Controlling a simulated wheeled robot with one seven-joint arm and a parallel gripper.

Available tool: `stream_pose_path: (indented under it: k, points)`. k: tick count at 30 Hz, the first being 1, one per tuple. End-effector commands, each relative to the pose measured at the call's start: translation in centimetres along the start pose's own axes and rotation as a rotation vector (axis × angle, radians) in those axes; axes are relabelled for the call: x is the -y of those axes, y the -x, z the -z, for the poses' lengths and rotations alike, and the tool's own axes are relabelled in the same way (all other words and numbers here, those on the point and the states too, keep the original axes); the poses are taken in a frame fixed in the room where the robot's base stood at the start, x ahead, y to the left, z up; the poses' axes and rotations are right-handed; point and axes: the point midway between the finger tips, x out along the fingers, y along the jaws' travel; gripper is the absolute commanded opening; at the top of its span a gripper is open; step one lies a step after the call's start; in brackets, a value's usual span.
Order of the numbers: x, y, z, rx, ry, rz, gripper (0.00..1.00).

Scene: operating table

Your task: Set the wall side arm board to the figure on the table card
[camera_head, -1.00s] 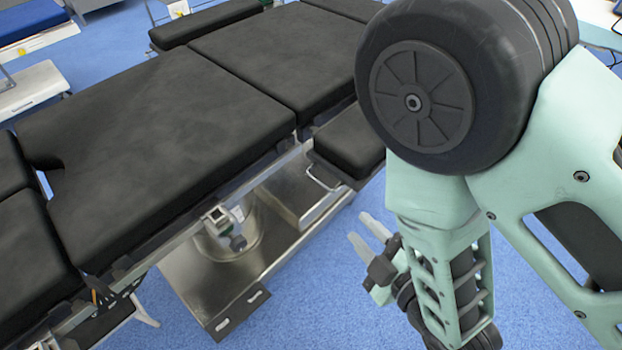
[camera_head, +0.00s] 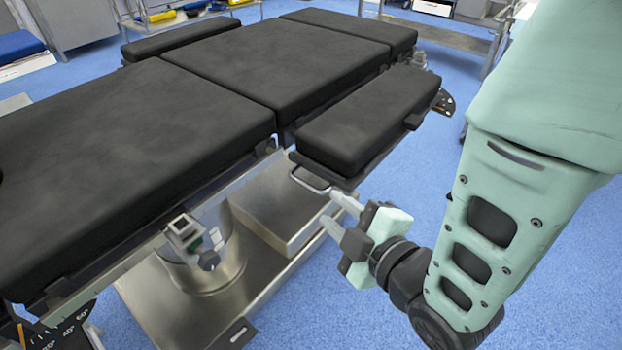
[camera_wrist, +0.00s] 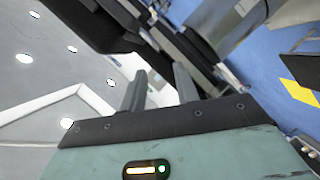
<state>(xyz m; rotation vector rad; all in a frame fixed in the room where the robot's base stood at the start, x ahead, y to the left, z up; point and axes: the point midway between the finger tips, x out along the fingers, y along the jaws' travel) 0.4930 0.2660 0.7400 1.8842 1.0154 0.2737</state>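The near arm board (camera_head: 365,120) is a black padded board beside the table, with a metal loop handle (camera_head: 308,182) at its near end. A second black side board (camera_head: 188,38) lies along the far side. I cannot tell which is the wall side one. My gripper (camera_head: 341,212) is just right of and below the loop handle, apart from it as far as I can tell. Its two fingers are spread and empty; they also show apart in the wrist view (camera_wrist: 160,82), pointing at the dark underside of the table. No table card is readable.
The black operating table (camera_head: 130,130) fills the left, above a steel base (camera_head: 270,210). A rail clamp (camera_head: 185,235) sits on its near side. A degree scale (camera_head: 65,330) shows at lower left. Blue floor (camera_head: 400,180) is free on the right. A cart stands at the back.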

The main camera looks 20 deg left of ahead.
Motion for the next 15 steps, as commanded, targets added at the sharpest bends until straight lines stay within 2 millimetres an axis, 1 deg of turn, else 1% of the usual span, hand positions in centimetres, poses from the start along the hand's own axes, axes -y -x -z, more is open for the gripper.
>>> stream_pose_path:
  k: [1, 7, 12, 15]
  points:
    - [0.4, -0.9, -0.3, -0.004, -0.001, -0.006, 0.31]
    - [0.2, -3.3, -0.1, -0.002, 0.000, -0.006, 0.31]
    - [0.0, -6.8, 0.0, -0.001, 0.001, -0.003, 0.31]
    - [0.0, -8.6, 0.0, 0.000, 0.001, -0.002, 0.31]
